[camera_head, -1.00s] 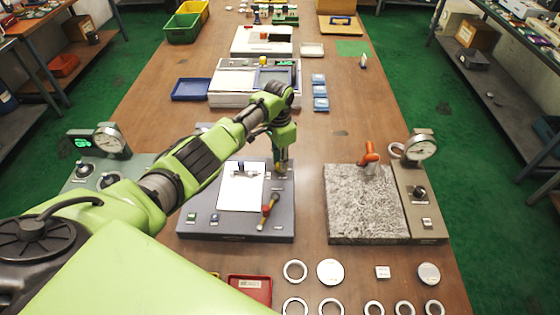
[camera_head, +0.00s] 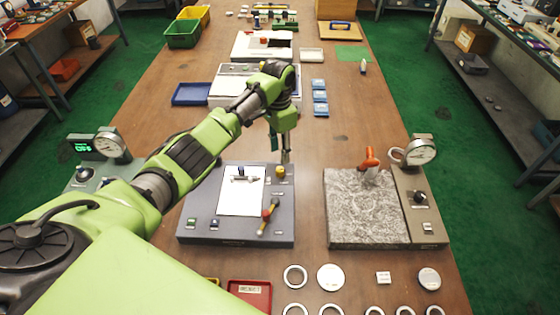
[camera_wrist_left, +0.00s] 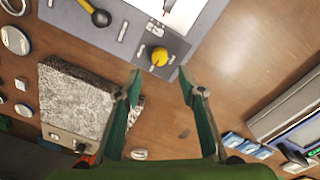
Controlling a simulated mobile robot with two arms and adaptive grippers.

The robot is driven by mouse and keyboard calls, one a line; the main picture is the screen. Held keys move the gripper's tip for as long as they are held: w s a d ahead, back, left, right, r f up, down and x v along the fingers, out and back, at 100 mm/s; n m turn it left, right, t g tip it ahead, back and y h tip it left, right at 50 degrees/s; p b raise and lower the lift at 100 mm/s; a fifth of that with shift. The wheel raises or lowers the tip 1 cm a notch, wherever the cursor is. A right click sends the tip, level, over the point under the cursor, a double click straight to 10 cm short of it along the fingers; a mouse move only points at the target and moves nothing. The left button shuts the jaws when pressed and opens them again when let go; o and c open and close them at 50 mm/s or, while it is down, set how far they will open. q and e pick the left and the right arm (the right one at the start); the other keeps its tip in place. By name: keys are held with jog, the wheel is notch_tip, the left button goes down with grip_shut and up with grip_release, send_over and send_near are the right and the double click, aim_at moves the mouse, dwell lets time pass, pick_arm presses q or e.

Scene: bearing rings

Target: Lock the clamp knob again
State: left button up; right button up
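The yellow clamp knob (camera_head: 280,171) sits at the upper right of the dark grey panel (camera_head: 190,232), beside a white sheet under a clip. In the left wrist view the yellow knob (camera_wrist_left: 159,57) shows just beyond my fingertips, on its grey plate. My left gripper (camera_head: 286,156) hangs just behind the knob in the head view, apart from it. In the left wrist view its green fingers (camera_wrist_left: 160,75) are spread with nothing between them. I cannot tell from the knob's look whether it is locked. My right gripper is not in view.
A granite block (camera_head: 365,215) with an orange handle (camera_head: 369,158) is at the right. Several rings and discs lie in front. Bare wood lies between the panel and the granite.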

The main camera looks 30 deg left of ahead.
pick_arm(q)
jog(key=shift+a+r, duration=0.1)
jog(key=shift+r, duration=2.3)
jog(key=shift+f, duration=0.1)
